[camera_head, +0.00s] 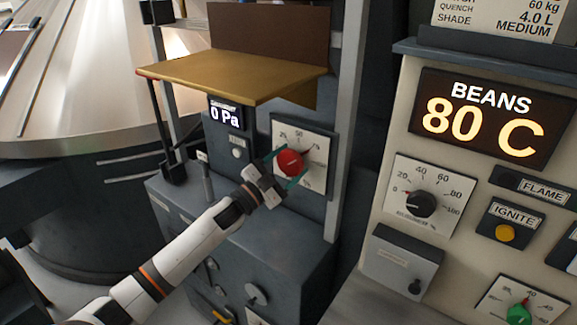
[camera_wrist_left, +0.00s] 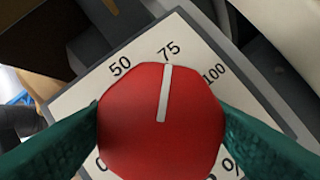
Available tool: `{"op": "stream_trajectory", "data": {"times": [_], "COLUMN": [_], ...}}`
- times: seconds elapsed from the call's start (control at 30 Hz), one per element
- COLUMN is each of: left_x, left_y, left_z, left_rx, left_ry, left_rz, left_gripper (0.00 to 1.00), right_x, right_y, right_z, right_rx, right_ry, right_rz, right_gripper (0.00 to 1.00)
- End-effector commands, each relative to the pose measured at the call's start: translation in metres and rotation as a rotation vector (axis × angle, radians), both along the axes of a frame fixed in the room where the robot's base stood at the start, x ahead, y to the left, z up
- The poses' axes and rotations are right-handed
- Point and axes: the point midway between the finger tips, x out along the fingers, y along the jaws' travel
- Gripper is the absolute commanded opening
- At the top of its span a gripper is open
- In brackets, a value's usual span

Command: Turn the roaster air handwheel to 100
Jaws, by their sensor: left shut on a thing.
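The red handwheel (camera_head: 290,162) sits on a white dial plate (camera_head: 318,147) on the grey cabinet under the tan shelf. In the left wrist view the red handwheel (camera_wrist_left: 150,135) fills the middle, and its white pointer line aims at the 75 mark. The 50 mark is to its left and the 100 mark to its right on the dial plate (camera_wrist_left: 122,50). My left gripper (camera_head: 284,170) is shut on the handwheel. Its green fingers press on both sides of it in the wrist view (camera_wrist_left: 160,130). My right gripper is not in view.
A tan shelf (camera_head: 235,75) juts out above the handwheel, and a grey metal post (camera_head: 346,120) stands just right of the dial. A small display (camera_head: 226,113) reads 0 Pa. A cream panel with a black knob (camera_head: 420,204) and a BEANS 80 C display (camera_head: 487,117) stands at right.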

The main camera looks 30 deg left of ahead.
Motion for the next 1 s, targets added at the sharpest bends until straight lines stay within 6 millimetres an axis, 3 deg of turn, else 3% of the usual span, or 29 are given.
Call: {"op": "stream_trajectory", "data": {"times": [0.6,1.0], "left_x": [0.000,0.000], "left_y": [0.001,0.001], "left_z": [0.002,0.001], "left_rx": [0.547,0.726], "left_ry": [-0.075,-0.099], "left_rz": [0.001,0.001], "left_gripper": [0.42,0.42], "right_x": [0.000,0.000], "right_y": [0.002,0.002], "right_z": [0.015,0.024], "right_rx": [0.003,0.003], "right_ry": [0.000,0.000], "right_rz": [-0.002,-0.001], "right_gripper": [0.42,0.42]}}
